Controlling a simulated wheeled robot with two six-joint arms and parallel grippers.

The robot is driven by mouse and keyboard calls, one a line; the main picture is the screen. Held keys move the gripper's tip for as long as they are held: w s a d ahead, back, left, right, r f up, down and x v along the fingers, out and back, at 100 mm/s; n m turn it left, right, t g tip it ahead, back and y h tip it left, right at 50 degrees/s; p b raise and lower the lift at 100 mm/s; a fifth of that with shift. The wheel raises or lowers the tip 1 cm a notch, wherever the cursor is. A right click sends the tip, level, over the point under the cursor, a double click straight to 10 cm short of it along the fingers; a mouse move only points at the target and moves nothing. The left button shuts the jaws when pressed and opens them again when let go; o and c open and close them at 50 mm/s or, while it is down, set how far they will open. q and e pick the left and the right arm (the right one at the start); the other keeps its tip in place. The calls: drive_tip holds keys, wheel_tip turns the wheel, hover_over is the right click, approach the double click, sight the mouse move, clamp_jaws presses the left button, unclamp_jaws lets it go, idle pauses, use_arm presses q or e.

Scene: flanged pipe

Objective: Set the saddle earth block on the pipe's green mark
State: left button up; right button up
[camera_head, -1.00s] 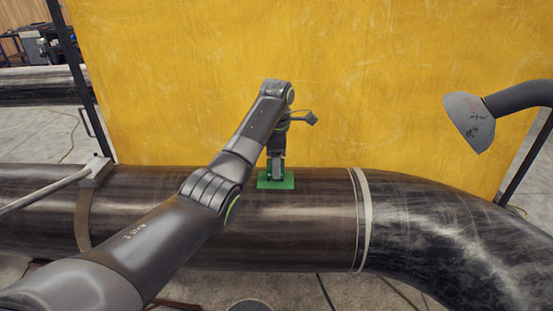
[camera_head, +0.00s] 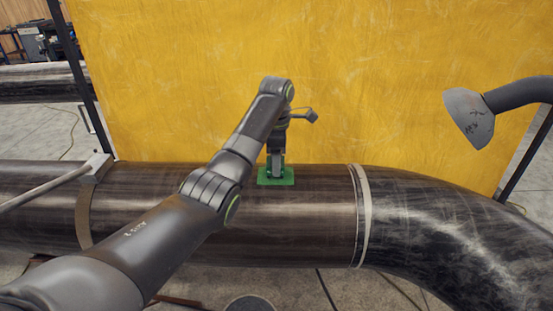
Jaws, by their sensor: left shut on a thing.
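The dark steel pipe (camera_head: 300,225) runs across the view. Its green mark (camera_head: 288,179) is a flat green patch on the top of the pipe, near the middle. My left gripper (camera_head: 275,175) points down over the mark, with its fingertips at the patch. It is shut on the saddle earth block, which is small and mostly hidden by the fingers. I cannot tell whether the block touches the pipe. My right gripper is not in view.
A yellow curtain (camera_head: 350,80) hangs behind the pipe. A grey lamp-like hood (camera_head: 468,117) hangs at the right. A clamp with a rod (camera_head: 95,168) sits on the pipe at left. A pale weld ring (camera_head: 362,215) precedes the elbow.

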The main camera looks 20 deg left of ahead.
use_arm(q)
drive_tip(key=shift+f, duration=0.45)
idle(0.3)
drive_tip(key=o, duration=1.1)
drive_tip(key=shift+c, duration=0.2)
drive_tip(key=shift+f, duration=0.1)
